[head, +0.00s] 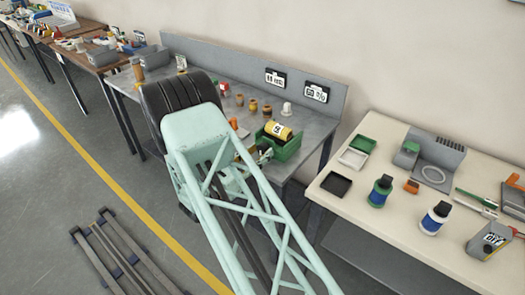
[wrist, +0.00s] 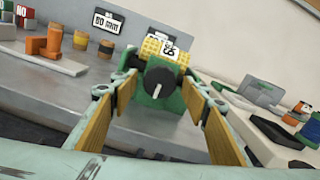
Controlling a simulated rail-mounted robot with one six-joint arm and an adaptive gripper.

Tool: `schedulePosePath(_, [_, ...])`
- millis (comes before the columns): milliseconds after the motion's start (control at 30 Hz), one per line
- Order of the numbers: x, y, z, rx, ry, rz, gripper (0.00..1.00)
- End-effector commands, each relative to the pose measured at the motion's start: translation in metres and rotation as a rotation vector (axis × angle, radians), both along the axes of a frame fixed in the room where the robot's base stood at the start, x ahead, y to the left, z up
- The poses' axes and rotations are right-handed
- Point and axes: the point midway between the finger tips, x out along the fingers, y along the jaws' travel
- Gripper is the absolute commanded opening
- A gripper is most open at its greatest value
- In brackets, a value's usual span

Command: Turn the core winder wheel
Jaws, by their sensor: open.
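The core winder is a green unit (head: 287,150) with a yellow roll (head: 279,131) on it, near the front right of the grey bench. In the wrist view its dark round wheel (wrist: 160,84) with a white mark faces me, below the yellow roll (wrist: 165,48). My gripper (wrist: 161,92) is open, with one yellow-padded finger to each side of the wheel. I cannot tell whether the fingers touch it. In the head view my pale green arm hides the wheel and most of my gripper.
Small orange and brown containers (head: 253,105) stand behind the winder on the grey bench (head: 215,65). A cream table (head: 400,210) to the right holds trays, bottles and a grey device (head: 437,160). A dark rack (head: 120,255) lies on the floor at left.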

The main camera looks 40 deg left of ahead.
Motion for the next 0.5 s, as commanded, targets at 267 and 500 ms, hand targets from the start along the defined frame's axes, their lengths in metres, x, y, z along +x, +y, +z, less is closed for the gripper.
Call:
schedulePosePath(267, [0.018,0.000,0.000,0.000,0.000,0.000,0.42])
schedulePosePath(500, [0.021,0.000,0.000,0.000,0.000,0.000,0.42])
